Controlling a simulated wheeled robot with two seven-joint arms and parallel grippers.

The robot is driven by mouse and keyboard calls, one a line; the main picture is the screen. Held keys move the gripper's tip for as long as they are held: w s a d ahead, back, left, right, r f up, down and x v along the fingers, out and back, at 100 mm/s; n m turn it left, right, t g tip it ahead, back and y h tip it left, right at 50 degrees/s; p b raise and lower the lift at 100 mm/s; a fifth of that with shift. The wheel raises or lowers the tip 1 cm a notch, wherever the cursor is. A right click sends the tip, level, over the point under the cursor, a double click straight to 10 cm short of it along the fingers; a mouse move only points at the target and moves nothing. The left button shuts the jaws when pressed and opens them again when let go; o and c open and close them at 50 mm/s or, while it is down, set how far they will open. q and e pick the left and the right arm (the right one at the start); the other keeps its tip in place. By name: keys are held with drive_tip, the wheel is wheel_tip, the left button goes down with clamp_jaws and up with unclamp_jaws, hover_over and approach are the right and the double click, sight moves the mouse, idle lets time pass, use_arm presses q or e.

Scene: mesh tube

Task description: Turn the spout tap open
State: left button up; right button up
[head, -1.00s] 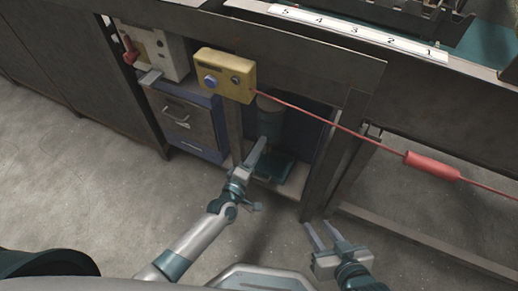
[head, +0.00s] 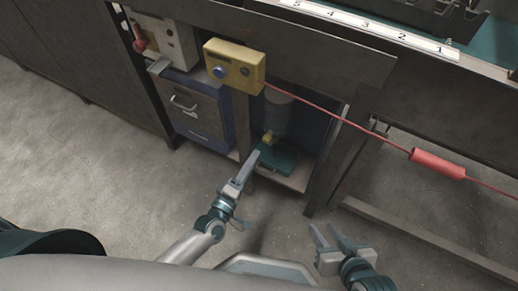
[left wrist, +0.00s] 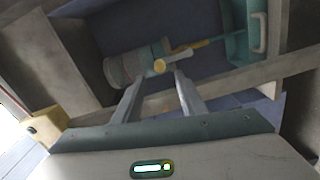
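A grey-green cylindrical container (head: 277,112) stands on the lower shelf under the bench. A small yellow tap (head: 267,138) shows low on its front. In the left wrist view, the tap's pale round-ended lever (left wrist: 174,60) points toward my fingers, and a yellow bar (left wrist: 205,42) runs beside it. My left gripper (head: 252,157) is in front of the tap. In the left wrist view, my left gripper (left wrist: 159,76) has its fingers apart, with the lever's end seen between the tips; contact cannot be told. My right gripper (head: 322,228) is open and empty above the floor.
A teal tray (head: 281,158) lies on the shelf below the container. A yellow button box (head: 233,66) hangs above left, with a red cord and float (head: 437,163) stretching right. A drawer cabinet (head: 195,112) and a bench leg (head: 335,160) flank the opening.

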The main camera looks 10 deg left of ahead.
use_arm(q)
drive_tip(key=v, duration=0.8)
use_arm(e)
drive_tip(key=shift+s+d+f, duration=0.2)
drive_tip(key=shift+s+d, duration=0.05)
drive_tip(key=shift+a, duration=0.1)
